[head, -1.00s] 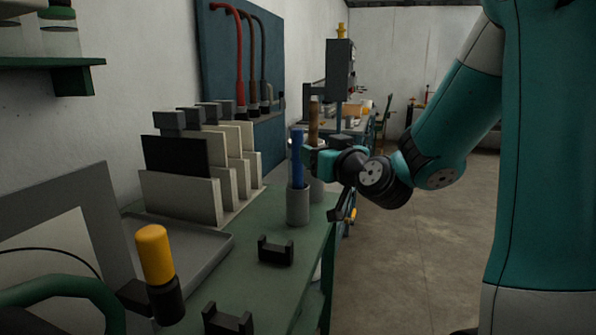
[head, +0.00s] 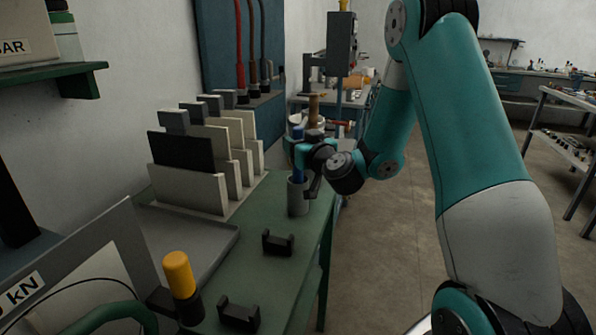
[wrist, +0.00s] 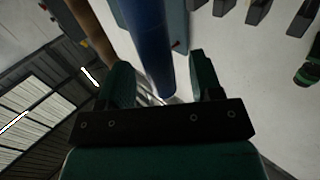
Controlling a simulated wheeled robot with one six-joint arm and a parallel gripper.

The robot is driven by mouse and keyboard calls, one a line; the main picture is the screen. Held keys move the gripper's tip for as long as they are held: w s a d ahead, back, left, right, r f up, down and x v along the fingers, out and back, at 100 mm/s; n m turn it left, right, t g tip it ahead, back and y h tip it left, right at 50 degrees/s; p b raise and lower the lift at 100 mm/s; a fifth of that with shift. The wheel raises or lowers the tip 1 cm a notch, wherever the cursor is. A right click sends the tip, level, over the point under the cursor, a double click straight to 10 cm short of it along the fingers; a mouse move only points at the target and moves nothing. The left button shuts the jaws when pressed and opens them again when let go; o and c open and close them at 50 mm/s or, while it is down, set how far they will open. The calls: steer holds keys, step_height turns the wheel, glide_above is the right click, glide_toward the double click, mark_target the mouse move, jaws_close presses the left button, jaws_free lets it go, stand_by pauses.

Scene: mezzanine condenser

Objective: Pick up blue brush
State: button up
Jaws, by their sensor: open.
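The blue brush (head: 298,172) stands upright in a grey cup (head: 298,198) on the green bench. My gripper (head: 297,151) is at the upright blue handle, above the cup rim, and partly hides it. In the wrist view the blue handle (wrist: 148,42) passes between the two open fingers of my gripper (wrist: 160,72), with a gap showing on both sides. The brush's lower end is hidden in the cup.
A brown handle (head: 314,108) stands just behind the blue brush; it also shows beside the left finger in the wrist view (wrist: 92,30). Pale upright panels (head: 190,188) stand to the left. A black bracket (head: 278,243) sits nearer on the bench (head: 250,275).

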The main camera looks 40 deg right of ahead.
steer(key=w+p, duration=0.1)
steer(key=p, duration=0.1)
steer(key=w+p, duration=0.1)
steer(key=shift+w+d+r, duration=0.2)
steer(key=shift+w+r, duration=0.05)
steer(key=shift+w, duration=0.1)
steer(key=shift+w+f, duration=0.25)
steer(key=shift+w, duration=0.05)
steer(key=c, duration=1)
